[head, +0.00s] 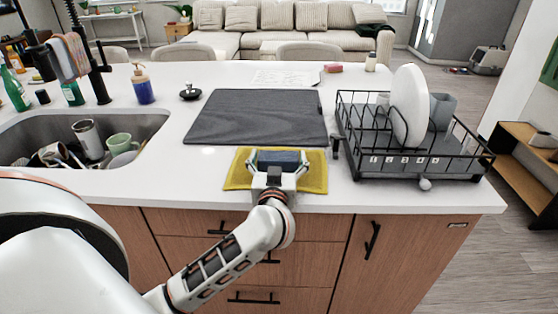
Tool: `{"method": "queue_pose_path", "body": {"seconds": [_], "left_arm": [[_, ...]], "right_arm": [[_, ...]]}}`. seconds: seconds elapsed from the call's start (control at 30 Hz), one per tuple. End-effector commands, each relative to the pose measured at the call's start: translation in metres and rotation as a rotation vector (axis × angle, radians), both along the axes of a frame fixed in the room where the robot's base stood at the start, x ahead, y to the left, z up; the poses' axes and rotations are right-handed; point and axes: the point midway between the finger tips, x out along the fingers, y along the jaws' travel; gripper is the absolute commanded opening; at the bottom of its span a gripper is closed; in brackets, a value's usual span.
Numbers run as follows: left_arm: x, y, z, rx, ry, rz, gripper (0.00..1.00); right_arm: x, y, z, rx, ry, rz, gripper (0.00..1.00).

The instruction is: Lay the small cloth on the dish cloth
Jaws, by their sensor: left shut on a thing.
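A yellow cloth (316,178), which looks like the dish cloth, lies flat on the white counter near its front edge. My left gripper (278,161) is over this cloth, with its fingers shut on the sides of a small dark blue piece (278,156), which looks like the small cloth. The blue piece is over the yellow cloth; whether it touches it cannot be told. The gripper hides the middle of the yellow cloth. My right gripper is not in view.
A dark grey mat (258,112) lies just behind the yellow cloth. A black dish rack (420,164) with a white plate (410,105) stands to the right. A sink (40,128) with dishes is at the left, with a soap bottle (143,88) behind it.

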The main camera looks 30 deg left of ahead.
Motion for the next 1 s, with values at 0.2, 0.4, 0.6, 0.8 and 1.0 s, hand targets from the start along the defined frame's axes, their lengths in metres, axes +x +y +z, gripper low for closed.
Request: {"method": "queue_pose_path", "body": {"seconds": [0.2,0.4,0.6,0.8,1.0], "left_arm": [[0.0,0.0,0.001,0.0,-0.002,0.0,0.58],[0.0,0.0,-0.002,0.002,-0.001,0.0,0.58],[0.0,0.0,-0.009,0.0,0.001,0.001,0.58],[-0.001,0.001,-0.016,-0.002,0.007,0.002,0.58],[0.0,0.0,-0.016,-0.003,0.007,0.001,0.99]], "right_arm": [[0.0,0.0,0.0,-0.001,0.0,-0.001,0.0],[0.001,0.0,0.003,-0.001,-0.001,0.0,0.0],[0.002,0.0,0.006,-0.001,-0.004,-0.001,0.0],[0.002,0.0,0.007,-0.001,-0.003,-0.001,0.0],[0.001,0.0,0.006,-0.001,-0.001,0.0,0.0]]}}
